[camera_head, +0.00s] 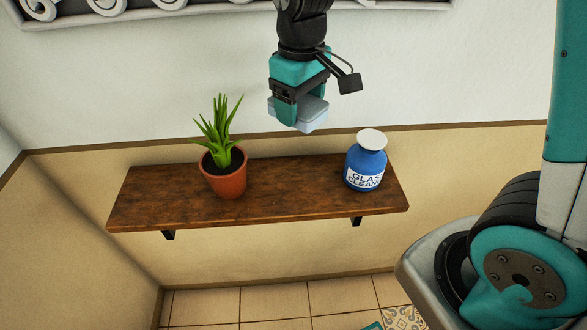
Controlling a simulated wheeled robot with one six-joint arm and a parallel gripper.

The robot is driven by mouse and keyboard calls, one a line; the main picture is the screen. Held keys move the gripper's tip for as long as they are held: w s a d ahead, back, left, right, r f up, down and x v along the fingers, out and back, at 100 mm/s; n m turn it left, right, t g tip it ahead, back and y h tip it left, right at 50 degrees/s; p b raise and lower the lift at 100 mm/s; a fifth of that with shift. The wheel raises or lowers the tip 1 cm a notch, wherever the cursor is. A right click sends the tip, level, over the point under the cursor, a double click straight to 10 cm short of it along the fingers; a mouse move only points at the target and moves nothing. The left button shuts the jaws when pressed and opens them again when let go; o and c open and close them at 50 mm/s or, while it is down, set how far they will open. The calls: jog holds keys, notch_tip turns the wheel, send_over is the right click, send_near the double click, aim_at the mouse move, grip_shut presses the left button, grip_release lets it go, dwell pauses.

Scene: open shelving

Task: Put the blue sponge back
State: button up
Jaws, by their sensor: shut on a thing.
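My gripper (297,100) hangs from the top of the view, pointing down, in front of the wall. It is shut on a pale blue block, the sponge (311,117), whose lower part shows below and between the fingers. The sponge is above the wooden shelf (284,188), between the plant and the blue bottle, and clear of the shelf surface in the picture. The upper part of the sponge is hidden by the gripper.
A potted plant (227,181) in a terracotta pot stands left of centre on the shelf. A blue glass cleaner bottle (364,166) with a white cap stands near the right end. The shelf between them is bare. A tiled floor (270,303) lies below.

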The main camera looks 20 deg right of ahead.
aim_at(299, 183)
notch_tip(299, 183, down, 18)
jog(key=shift+f+p, duration=0.2)
jog(key=shift+p, duration=0.75)
jog(key=shift+f, duration=0.1)
jog(key=shift+f, duration=0.15)
jog(key=o, duration=0.9)
jog(key=shift+r, duration=0.5)
notch_tip(299, 183, up, 13)
jog(key=b, duration=0.2)
jog(key=s+a+r+y, duration=0.1)
jog(key=s+r, duration=0.2)
jog(key=s, duration=0.3)
jog(key=s+a+r+n+y, duration=0.1)
jog(key=s+a+r, duration=0.1)
jog(key=s+r, duration=0.2)
jog(key=s+a+r+y, duration=0.1)
jog(key=s+r, duration=0.3)
jog(key=s, duration=0.4)
jog(key=shift+s+a+n+y, duration=0.3)
jog(key=shift+a+y, duration=0.1)
jog(key=shift+y, duration=0.2)
